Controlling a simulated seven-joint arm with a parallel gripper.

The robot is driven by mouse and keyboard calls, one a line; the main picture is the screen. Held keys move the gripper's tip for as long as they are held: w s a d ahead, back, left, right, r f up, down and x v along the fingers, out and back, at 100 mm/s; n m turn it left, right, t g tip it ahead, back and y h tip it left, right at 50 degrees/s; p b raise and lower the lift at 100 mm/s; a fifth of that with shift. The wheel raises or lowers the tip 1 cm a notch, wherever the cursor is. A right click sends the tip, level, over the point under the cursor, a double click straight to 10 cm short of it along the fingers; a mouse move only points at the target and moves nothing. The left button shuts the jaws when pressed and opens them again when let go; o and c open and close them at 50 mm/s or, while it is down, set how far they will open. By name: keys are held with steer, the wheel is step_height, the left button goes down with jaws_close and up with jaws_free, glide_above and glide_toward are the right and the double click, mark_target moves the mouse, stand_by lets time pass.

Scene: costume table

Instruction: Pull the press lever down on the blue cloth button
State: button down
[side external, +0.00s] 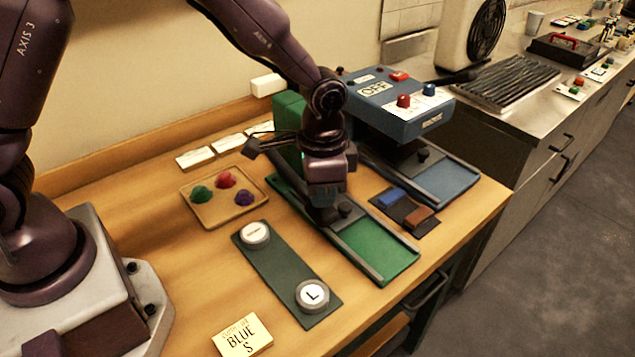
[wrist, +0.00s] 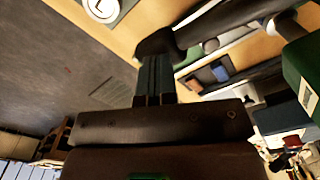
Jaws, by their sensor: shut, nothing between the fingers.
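My gripper (side external: 322,208) is shut and points down over the near end of the green press's base plate (side external: 378,250). It hides much of the green press (side external: 289,115). In the wrist view, the gripper's fingers (wrist: 155,75) are together, with their tips at the dark rounded end of a black bar (wrist: 225,22), apparently the press lever; I cannot tell whether they touch. A dark round part (side external: 347,210) sits beside the fingers. The blue press (side external: 395,105) has its own black lever (side external: 460,77) sticking out to the right. I cannot make out a blue cloth button.
A wooden tray (side external: 227,216) holds green, red and purple pieces. A dark strip (side external: 285,272) carries two white-topped discs, one marked L. A yellow card (side external: 242,336) reads BLUE S. A small dark tray (side external: 407,222) holds blue and brown blocks.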

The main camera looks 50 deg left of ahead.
steer(key=shift+a+f, duration=0.1)
steer(key=shift+f, duration=0.05)
steer(key=shift+a+f, duration=0.2)
steer(key=shift+f, duration=0.4)
steer(key=shift+a+f, duration=0.15)
steer(key=shift+f, duration=0.45)
steer(key=shift+a+f, duration=0.15)
steer(key=shift+f, duration=0.35)
stand_by(0.4)
step_height(320, 180, up, 15)
stand_by(1.2)
steer(key=shift+r, duration=0.1)
steer(key=s+a+r+n+t, duration=0.2)
steer(key=s+a+r+n, duration=0.1)
steer(key=s, duration=0.6)
steer(key=s+a+r+n+t, duration=0.3)
steer(key=s+a+r, duration=0.3)
steer(key=s, duration=0.3)
steer(key=shift+a+r+t, duration=0.15)
steer(key=shift+a+t, duration=0.1)
steer(key=shift+t, duration=0.05)
